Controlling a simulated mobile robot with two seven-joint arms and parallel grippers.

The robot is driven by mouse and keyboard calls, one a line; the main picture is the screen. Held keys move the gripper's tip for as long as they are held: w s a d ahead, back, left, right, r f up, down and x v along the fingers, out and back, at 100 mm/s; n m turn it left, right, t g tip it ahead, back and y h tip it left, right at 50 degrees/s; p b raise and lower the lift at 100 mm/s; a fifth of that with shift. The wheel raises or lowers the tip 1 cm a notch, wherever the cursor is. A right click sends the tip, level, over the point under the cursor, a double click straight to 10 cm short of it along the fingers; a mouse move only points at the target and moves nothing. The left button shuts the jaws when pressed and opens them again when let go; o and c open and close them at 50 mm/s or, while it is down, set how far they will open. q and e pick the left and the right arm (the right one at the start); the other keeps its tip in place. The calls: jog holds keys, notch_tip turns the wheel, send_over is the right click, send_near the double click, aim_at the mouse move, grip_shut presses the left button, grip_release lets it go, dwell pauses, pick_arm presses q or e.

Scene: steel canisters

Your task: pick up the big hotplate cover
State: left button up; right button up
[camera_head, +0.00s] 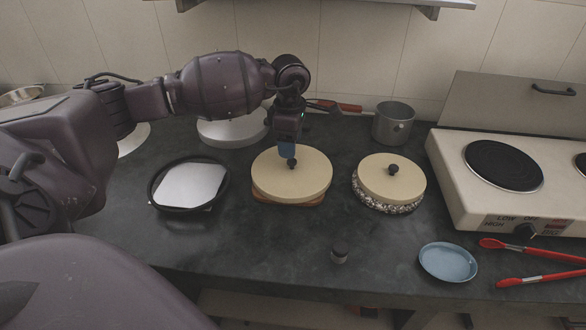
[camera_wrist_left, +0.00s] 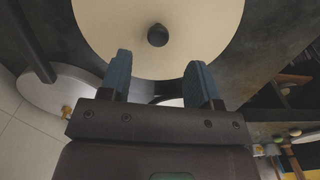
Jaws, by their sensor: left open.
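The big hotplate cover (camera_head: 310,178) is a round cream disc with a dark knob (camera_head: 293,164), resting on a brown wooden base (camera_head: 290,200) in the middle of the counter. My left gripper (camera_head: 287,151) is over the knob, pointing down, with blue fingertips. In the left wrist view the cover (camera_wrist_left: 205,30) and its knob (camera_wrist_left: 157,35) lie ahead of the open, empty fingers (camera_wrist_left: 160,82); the knob is not between them. A smaller cream cover (camera_head: 385,180) with a dark knob sits on a speckled base to the right. My right gripper is not in view.
A black-rimmed pan (camera_head: 156,194) is to the left and a pale round lid (camera_head: 232,132) behind it. A grey pot (camera_head: 393,123), a white hotplate unit (camera_head: 470,200), a blue dish (camera_head: 448,262) and red tongs (camera_head: 530,281) are right.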

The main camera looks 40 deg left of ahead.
aim_at(292, 167)
pick_arm(q)
jog(key=f, duration=0.5)
jog(key=shift+w+d+f+b, duration=0.1)
jog(key=shift+w+f+b, duration=0.1)
jog(key=shift+f+b, duration=0.2)
jog(key=shift+r, duration=0.15)
grip_shut()
